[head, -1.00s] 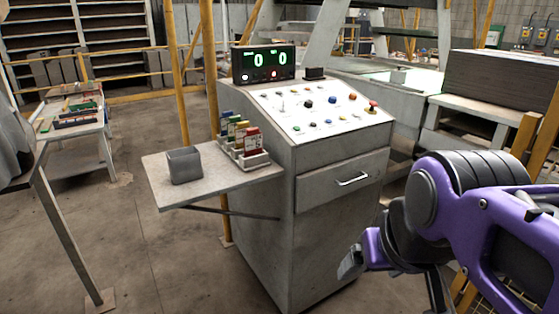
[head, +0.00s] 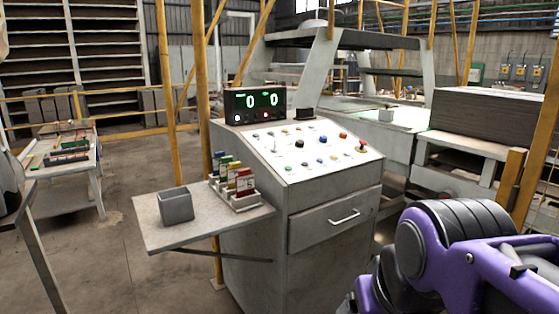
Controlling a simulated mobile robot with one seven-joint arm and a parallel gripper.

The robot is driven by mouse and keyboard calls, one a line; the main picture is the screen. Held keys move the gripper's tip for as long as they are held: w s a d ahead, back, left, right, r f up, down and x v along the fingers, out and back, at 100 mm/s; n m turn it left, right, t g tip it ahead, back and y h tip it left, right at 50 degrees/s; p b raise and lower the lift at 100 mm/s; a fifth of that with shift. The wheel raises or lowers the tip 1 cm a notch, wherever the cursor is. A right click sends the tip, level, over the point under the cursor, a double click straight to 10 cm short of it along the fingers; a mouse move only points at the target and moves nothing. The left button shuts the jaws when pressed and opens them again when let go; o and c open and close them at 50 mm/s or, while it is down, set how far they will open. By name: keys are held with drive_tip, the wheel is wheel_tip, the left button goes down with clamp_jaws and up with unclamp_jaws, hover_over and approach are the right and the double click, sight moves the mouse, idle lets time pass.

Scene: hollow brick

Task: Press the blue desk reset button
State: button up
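The grey control desk (head: 330,265) stands in the middle of the head view. Its sloped white panel (head: 285,168) carries several small coloured buttons and knobs. Small blue buttons (head: 320,161) sit in the panel's front row, and darker round ones lie farther back. I cannot read any label, so I cannot tell which one is the reset. My purple and black arm is at the lower right, in front of the desk and below the panel, apart from the buttons. The fingers of my gripper do not show; the arm's end is cut off by the bottom edge.
A side shelf (head: 215,229) on the left holds a grey cup (head: 176,206) and a card rack (head: 243,202). Yellow posts stand behind. A slab stack (head: 485,122) is at right. Space above the panel is clear.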

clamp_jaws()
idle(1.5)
